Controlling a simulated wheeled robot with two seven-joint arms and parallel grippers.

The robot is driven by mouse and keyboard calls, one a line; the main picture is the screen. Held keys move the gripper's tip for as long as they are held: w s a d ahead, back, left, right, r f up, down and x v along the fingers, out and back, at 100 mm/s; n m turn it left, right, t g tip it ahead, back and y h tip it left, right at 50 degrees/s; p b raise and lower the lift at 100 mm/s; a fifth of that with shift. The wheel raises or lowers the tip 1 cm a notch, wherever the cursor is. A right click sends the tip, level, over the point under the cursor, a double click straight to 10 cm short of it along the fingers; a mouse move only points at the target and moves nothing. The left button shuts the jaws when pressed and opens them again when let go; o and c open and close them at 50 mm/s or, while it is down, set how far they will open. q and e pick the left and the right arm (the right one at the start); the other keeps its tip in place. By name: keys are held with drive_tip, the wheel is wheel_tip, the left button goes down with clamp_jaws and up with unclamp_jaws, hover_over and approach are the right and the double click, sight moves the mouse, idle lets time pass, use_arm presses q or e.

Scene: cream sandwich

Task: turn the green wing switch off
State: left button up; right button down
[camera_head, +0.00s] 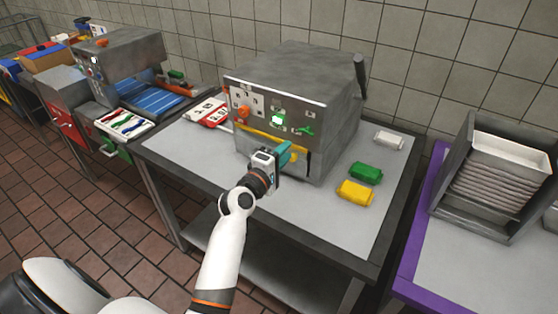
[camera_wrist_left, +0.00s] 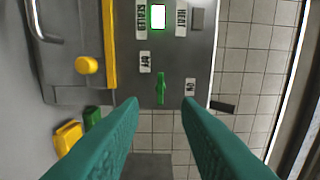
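The green wing switch (camera_head: 305,130) is on the front panel of the grey machine (camera_head: 310,85), right of a lit green indicator (camera_head: 278,119). In the left wrist view the switch (camera_wrist_left: 161,88) stands upright in the picture, with an OFF label (camera_wrist_left: 145,63) to its upper left and an ON label (camera_wrist_left: 189,87) to its right. My left gripper (camera_head: 288,151) is in front of the panel, below the switch in the head view. Its teal fingers (camera_wrist_left: 160,104) are open and empty, with one tip to each side of the switch. Contact is not visible. My right gripper is out of view.
A yellow bar (camera_wrist_left: 109,45) and yellow knob (camera_wrist_left: 87,65) are near the switch. Green (camera_head: 366,172), yellow (camera_head: 355,192) and white (camera_head: 388,140) packets lie on the table (camera_head: 320,225) to the right. An orange knob (camera_head: 243,111) is on the panel's left.

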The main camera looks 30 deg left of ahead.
use_arm(q)
drive_tip(key=shift+s, duration=1.15)
